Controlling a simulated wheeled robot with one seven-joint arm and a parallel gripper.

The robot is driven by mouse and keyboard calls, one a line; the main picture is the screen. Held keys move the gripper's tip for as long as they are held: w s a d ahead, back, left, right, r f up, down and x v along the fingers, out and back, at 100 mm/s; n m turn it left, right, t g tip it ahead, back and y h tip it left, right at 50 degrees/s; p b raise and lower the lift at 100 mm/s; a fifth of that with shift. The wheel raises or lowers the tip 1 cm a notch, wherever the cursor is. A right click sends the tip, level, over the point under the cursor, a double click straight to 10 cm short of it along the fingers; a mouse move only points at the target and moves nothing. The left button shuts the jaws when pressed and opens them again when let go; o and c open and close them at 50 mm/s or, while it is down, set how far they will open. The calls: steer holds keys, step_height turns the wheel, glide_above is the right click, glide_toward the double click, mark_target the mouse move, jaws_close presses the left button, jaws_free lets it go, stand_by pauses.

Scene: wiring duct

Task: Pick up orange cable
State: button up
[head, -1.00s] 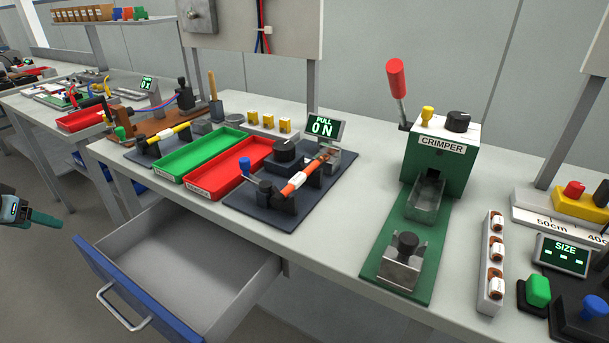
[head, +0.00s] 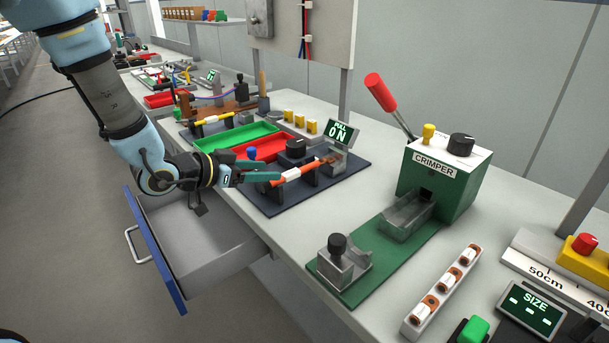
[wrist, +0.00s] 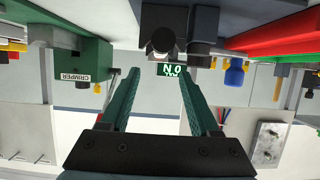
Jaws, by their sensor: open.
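The orange cable (head: 306,168) with a white band lies across dark holders on the dark blue pull-test plate (head: 262,205). A brown, copper-like part is at its far end, by the metal clamp. My gripper (head: 274,171) comes in from the left at the cable's near end, its green fingers apart. In the head view I cannot tell whether they touch the cable. In the wrist view, which looks upside down, the open fingers (wrist: 160,75) have a clear gap between them. A round end in front of them may be the cable's end, but it is unclear.
A display (head: 341,132) reads PULL 0 N. The red tray (head: 262,152) and green tray (head: 240,135) lie behind my gripper. A green crimper (head: 447,170) stands to the right. An open drawer (head: 205,235) sticks out below my arm.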

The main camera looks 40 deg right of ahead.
mark_target(294, 170)
steer(key=p+x, duration=0.1)
steer(key=x, duration=0.4)
steer(key=p+x, duration=0.2)
steer(key=x, duration=0.2)
steer(key=shift+d, duration=0.15)
steer(key=shift+d+f, duration=0.2)
steer(key=shift+d, duration=0.2)
jaws_close()
